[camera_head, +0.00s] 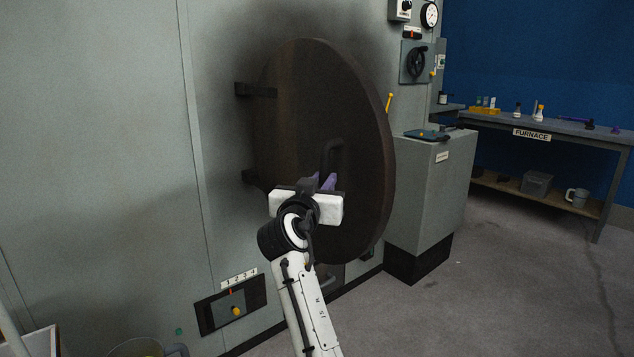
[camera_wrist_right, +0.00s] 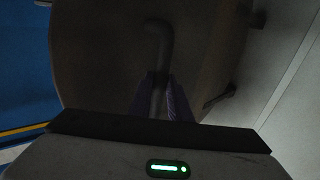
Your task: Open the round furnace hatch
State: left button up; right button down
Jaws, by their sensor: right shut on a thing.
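The round furnace hatch (camera_head: 300,100) is a large dark disc on the grey furnace wall, with two black hinges (camera_head: 255,90) on its left side. Its thick right rim appears to stand out from the wall. A dark bar handle (camera_head: 333,150) is on its face, low of the middle. My right gripper (camera_head: 325,182) has its purple fingers at the handle's lower part. In the right wrist view the fingers (camera_wrist_right: 160,98) close around the handle (camera_wrist_right: 158,45), with the hatch (camera_wrist_right: 95,50) behind. My left gripper is not in view.
A grey cabinet (camera_head: 432,190) stands just right of the hatch. A workbench (camera_head: 560,130) labelled FURNACE stands at the back right. A low panel (camera_head: 230,305) is on the wall below. Floor (camera_head: 500,290) at the right front is clear.

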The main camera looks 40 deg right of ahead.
jog(key=shift+s+d+p, duration=0.15)
jog(key=shift+d+p, duration=0.15)
jog(key=shift+d, duration=1.2)
jog(key=c, duration=1.6)
grip_release()
jog(key=shift+o, duration=0.2)
jog(key=b, duration=0.1)
send_near(339, 173)
jog(key=v, duration=0.4)
jog(key=shift+a, duration=0.15)
